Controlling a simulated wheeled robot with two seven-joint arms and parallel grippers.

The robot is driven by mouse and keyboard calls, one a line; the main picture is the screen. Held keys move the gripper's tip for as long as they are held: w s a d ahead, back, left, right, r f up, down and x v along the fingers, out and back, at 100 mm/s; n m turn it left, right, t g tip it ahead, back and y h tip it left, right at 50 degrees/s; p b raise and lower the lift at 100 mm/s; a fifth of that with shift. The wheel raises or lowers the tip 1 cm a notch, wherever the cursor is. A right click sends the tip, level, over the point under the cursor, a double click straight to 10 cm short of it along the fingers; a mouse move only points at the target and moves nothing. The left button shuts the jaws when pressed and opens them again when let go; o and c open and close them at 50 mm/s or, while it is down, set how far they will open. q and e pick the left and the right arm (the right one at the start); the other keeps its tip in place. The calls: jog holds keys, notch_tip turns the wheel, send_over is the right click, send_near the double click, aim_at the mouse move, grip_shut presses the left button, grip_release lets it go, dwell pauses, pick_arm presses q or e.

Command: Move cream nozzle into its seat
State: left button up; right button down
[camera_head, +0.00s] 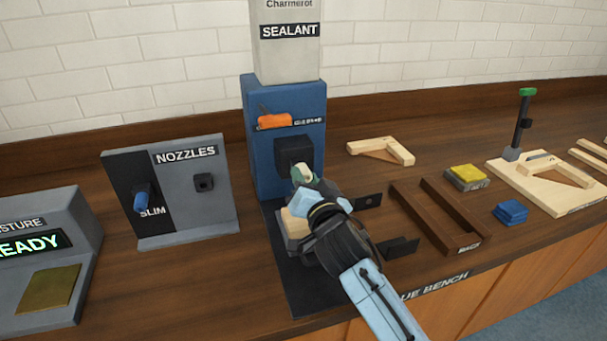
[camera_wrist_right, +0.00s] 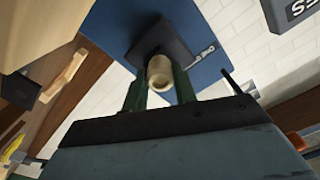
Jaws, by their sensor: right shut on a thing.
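The cream nozzle (camera_wrist_right: 160,72) sits between the green fingers of my right gripper (camera_wrist_right: 160,90), which is shut on it. The nozzle rack (camera_head: 185,225) at the left carries a blue nozzle (camera_head: 143,197) by the SLIM label and an empty black socket (camera_head: 203,182). My left gripper is out of view.
An orange lever (camera_head: 274,121) is on the dispenser above the block. A pale wooden piece (camera_head: 295,222) is below my right gripper. A dark frame (camera_head: 405,200), blue pads (camera_head: 510,212) and a clamp board (camera_head: 545,190) lie to the right. The counter before the rack is clear.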

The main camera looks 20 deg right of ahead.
jog(key=shift+s+p, duration=0.3)
jog(key=shift+s, duration=0.5)
dwell(0.4)
jog(key=shift+s+p, duration=0.3)
jog(key=shift+s, duration=0.75)
dwell(0.8)
